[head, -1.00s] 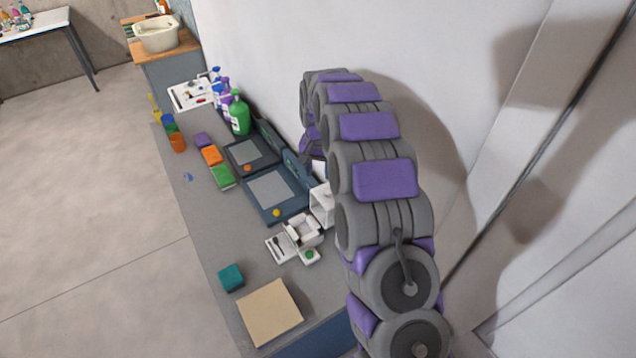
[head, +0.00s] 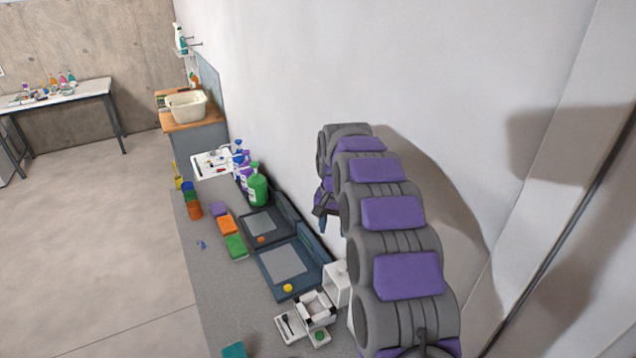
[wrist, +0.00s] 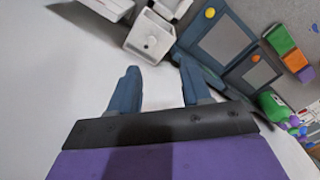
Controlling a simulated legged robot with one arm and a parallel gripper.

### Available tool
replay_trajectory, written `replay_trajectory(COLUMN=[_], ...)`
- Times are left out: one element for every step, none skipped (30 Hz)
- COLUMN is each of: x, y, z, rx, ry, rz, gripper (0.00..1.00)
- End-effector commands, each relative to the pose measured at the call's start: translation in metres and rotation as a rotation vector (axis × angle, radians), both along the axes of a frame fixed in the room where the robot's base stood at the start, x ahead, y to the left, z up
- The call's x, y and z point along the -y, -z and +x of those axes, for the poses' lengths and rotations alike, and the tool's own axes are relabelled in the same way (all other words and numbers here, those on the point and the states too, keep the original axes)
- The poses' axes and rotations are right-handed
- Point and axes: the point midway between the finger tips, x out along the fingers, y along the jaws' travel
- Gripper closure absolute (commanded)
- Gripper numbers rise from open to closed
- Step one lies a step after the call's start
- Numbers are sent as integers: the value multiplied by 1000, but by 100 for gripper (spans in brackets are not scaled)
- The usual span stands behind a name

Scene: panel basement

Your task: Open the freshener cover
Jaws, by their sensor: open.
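A white box-shaped unit (head: 337,283) stands by the wall on the counter, partly behind my arm. It looks like the freshener, but I cannot be sure. In the wrist view a white box (wrist: 150,37) with a small round mark on its face lies just beyond my fingertips. Whether its cover is open or shut cannot be told. My gripper (wrist: 158,73) is open, with its two blue fingers apart and nothing between them. In the head view the dark fingers (head: 322,222) hang by the wall above the trays, apart from the white unit.
A white open-topped holder (head: 314,308) sits before the unit. Sponges (head: 236,246) line the counter's left. The wall is close on the right.

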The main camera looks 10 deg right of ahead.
Motion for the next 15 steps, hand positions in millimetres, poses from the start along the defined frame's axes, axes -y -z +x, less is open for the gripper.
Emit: replay_trajectory(x=[0, 0, 0, 0, 0, 0, 0, 1, 1, 1, 1, 1, 2, 2, 2], y=[0, 0, -1, -2, -3, -5, -6, -8, -10, -12, -14, -16, -17, -19, -21], z=[0, -1, -3, -5, -8, -13, -17, -22, -30, -36, -43, -51, -57, -64, -73], rx=[0, 0, -1, -2, -2, -3, -5, -6, -9, -11, -14, -17, -20, -22, -27], ry=[0, -1, -4, -6, -10, -15, -20, -26, -35, -43, -50, -59, -67, -75, -85], rz=[0, 0, 0, 1, 2, 3, 4, 5, 6, 7, 8, 9, 11, 12, 12], gripper=[52, 52, 52, 52, 52, 52, 52, 52, 52, 52, 52, 52, 52, 52, 52])
